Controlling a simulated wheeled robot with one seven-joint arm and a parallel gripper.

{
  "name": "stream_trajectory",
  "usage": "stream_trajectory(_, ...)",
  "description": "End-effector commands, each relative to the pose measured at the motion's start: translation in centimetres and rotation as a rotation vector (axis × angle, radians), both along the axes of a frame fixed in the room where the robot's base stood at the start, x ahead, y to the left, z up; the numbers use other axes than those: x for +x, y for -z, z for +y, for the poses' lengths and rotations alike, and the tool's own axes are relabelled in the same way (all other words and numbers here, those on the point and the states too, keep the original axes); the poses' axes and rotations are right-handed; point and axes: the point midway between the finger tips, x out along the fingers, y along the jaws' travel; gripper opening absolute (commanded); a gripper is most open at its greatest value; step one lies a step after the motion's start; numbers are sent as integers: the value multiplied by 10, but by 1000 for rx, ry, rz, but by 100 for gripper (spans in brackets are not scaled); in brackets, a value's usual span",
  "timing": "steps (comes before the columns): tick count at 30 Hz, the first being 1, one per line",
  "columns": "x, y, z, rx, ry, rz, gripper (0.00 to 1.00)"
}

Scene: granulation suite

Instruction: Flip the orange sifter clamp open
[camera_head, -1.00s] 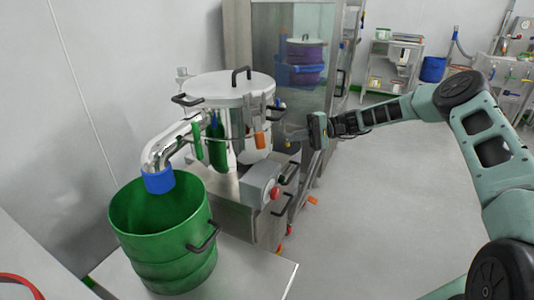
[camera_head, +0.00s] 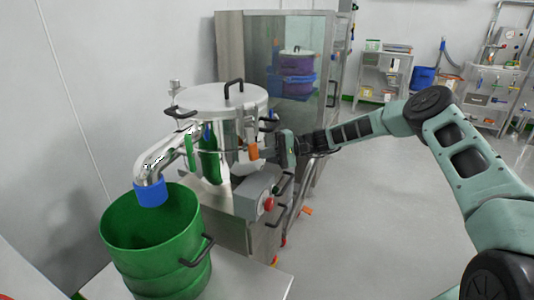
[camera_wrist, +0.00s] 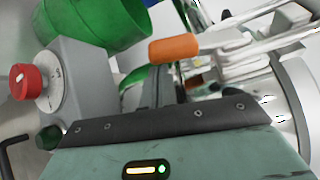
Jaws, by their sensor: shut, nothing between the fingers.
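The orange sifter clamp handle (camera_head: 253,151) sits on the near right side of the steel sifter (camera_head: 222,100), below its lid. In the wrist view the orange handle (camera_wrist: 174,48) lies level, just beyond my fingers, with metal clamp parts to its right. My gripper (camera_head: 267,153) is shut and empty, right beside the clamp on its right. In the wrist view my gripper's fingers (camera_wrist: 166,84) point toward the handle. Whether they touch it I cannot tell.
A grey control box with a red knob (camera_head: 268,204) is below the clamp; the knob (camera_wrist: 25,81) is at left in the wrist view. A green drum (camera_head: 150,235) stands under the blue-ended spout (camera_head: 151,193). The floor at right is open.

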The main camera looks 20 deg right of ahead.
Motion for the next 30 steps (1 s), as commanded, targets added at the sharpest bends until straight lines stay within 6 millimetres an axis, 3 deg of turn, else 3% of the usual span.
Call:
stream_trajectory(11, -1, -1, 0, -2, -1, 8, 0)
stream_trajectory(30, -15, -7, -3, -41, -3, 178, 0)
